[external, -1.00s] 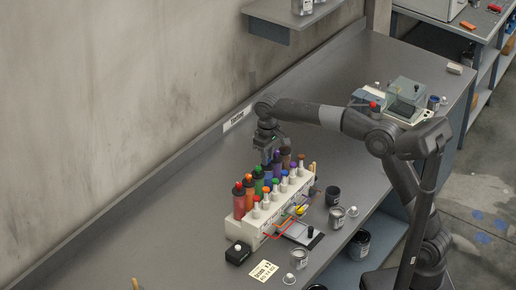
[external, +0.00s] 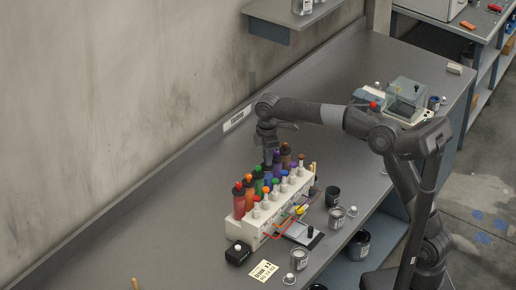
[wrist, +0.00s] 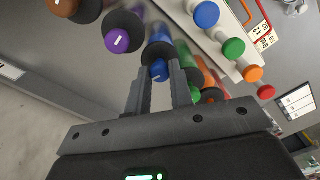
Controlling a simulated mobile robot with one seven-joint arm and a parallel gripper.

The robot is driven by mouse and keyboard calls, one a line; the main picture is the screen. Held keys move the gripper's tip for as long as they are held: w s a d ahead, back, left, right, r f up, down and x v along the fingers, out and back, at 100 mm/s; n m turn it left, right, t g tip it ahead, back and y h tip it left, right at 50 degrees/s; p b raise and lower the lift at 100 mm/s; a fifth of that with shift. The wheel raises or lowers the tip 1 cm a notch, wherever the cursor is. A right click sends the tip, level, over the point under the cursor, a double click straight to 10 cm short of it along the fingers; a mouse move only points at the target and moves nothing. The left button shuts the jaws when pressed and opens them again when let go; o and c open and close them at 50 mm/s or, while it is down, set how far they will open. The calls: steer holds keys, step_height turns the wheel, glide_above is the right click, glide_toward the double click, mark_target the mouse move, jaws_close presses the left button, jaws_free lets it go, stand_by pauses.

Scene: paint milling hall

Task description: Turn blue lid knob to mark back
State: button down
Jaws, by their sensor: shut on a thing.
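The blue lid knob (wrist: 159,69) sits on a dark round lid in the wrist view, between my two fingertips. A small pale mark shows on it, but its exact angle is hard to read. My gripper (wrist: 160,76) is shut on this knob, one finger on each side. In the external view my gripper (external: 268,152) points down over the back row of coloured canisters, and the blue knob is hidden there behind it and its neighbours.
A purple knob (wrist: 118,41) with a white mark, an orange-brown one and a green one (wrist: 193,93) stand close by. The white rack (external: 248,228) has a front row of smaller coloured caps. Open bench lies to the left.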

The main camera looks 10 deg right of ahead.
steer(key=shift+n, duration=1.7)
steer(key=c, duration=1.3)
jaws_free()
steer(key=shift+r, duration=0.1)
step_height(320, 180, up, 11)
steer(key=shift+f, duration=0.2)
